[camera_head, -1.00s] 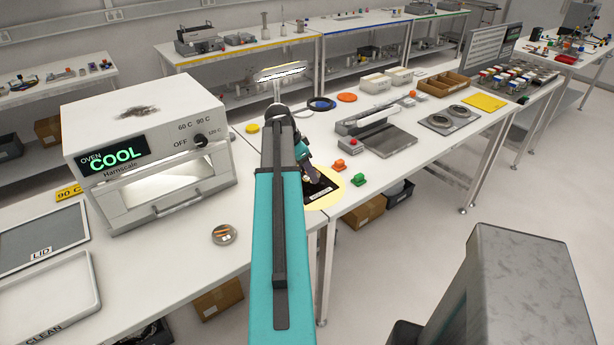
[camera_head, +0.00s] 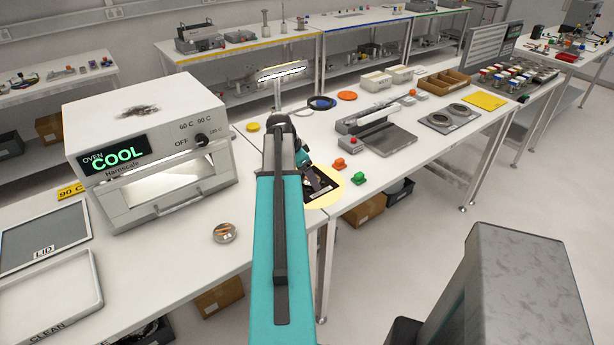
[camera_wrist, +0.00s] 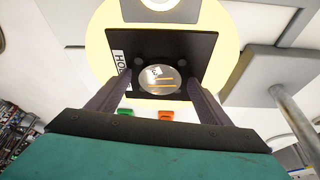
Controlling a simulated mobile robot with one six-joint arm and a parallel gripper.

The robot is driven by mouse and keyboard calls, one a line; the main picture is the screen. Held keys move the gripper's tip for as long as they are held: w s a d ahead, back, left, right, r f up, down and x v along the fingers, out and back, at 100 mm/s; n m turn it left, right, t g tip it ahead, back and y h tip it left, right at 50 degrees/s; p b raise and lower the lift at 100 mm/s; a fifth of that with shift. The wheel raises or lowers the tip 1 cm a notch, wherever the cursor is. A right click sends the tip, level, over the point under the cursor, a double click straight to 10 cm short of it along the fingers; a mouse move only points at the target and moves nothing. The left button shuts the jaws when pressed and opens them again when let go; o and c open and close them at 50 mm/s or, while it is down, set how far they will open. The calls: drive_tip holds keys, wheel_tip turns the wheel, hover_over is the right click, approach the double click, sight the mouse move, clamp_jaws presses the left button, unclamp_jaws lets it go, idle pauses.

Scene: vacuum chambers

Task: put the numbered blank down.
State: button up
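The numbered blank (camera_wrist: 158,80), a round silvery disc with orange stripes and a small white label, sits between my fingertips in the wrist view. My gripper (camera_wrist: 160,68) appears shut on its sides. Beyond it is a black square plate (camera_wrist: 190,45) with a white label partly reading "HO", on a pale yellow disc (camera_wrist: 97,35). In the head view my gripper (camera_head: 310,178) is low over this black plate (camera_head: 322,190) at the bench's front edge, and my arm hides the blank. I cannot tell whether the blank touches the plate.
Another striped disc (camera_head: 226,233) lies on the bench before the oven (camera_head: 150,150), whose display reads COOL. Orange (camera_head: 339,164) and green (camera_head: 359,180) small parts lie right of the plate. A grey press-like device (camera_head: 375,133) stands behind them.

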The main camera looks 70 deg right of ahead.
drive_tip(key=shift+r, duration=0.2)
drive_tip(key=b+v, duration=0.2)
drive_tip(key=v, duration=1)
idle(0.4)
drive_tip(key=shift+s+d, duration=0.1)
idle(0.7)
